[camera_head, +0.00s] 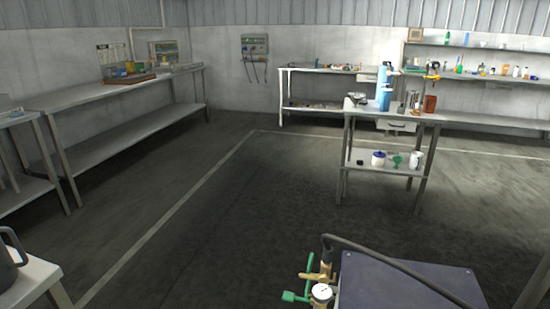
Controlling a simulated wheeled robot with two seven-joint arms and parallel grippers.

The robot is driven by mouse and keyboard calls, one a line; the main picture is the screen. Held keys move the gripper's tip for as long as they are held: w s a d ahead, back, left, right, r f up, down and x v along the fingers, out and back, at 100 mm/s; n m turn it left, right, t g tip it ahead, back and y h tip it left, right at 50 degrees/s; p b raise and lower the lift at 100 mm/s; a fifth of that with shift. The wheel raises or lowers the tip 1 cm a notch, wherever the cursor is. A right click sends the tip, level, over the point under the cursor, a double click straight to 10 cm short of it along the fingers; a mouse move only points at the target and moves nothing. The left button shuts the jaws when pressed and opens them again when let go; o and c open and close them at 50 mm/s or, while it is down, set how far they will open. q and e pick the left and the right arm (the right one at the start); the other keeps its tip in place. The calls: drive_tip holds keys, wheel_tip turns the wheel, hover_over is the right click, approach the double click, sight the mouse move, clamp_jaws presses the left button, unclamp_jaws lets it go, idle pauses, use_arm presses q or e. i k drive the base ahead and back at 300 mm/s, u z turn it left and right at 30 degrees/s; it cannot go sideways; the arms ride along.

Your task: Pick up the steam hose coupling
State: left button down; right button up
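I cannot make out a steam hose coupling for certain. At the bottom right, brass fittings (322,273) with green handles (295,296) and a round white-faced gauge (321,292) stand beside a dark flat-topped unit (395,283). A dark hose or pipe (375,256) runs from near the fittings across the top of this unit. The lower part of the unit is cut off by the picture's edge. Neither of my grippers shows in the head view.
A metal table (373,115) with a blue cylinder (384,88) and small items stands right of centre. Long benches (95,92) line the left wall, and a shelved bench (490,118) stands at the back right. A pale stand (30,279) is at the lower left. The middle floor is clear.

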sight(325, 264)
drive_tip(key=k, duration=0.65)
drive_tip(key=u, duration=0.45)
drive_tip(key=i, duration=1.55)
drive_tip(key=z, duration=0.5)
